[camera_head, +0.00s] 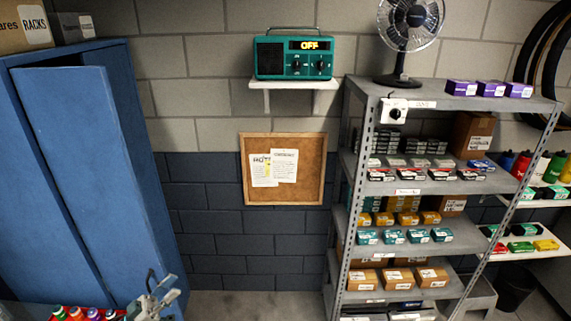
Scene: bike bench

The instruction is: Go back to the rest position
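My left gripper (162,282) shows at the bottom edge, left of the middle, in front of the blue cabinet's lower part. Its fingers point up and look spread apart, with nothing seen between them. Most of my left arm is out of the picture. My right gripper and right arm are not in view.
A blue cabinet (75,150) stands at the left with a door ajar. Several colourful bottles (75,314) show beside my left gripper. A grey shelf rack (345,225) with boxes and a fan (409,22) stands right. A teal radio (293,58) reads OFF on a wall shelf.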

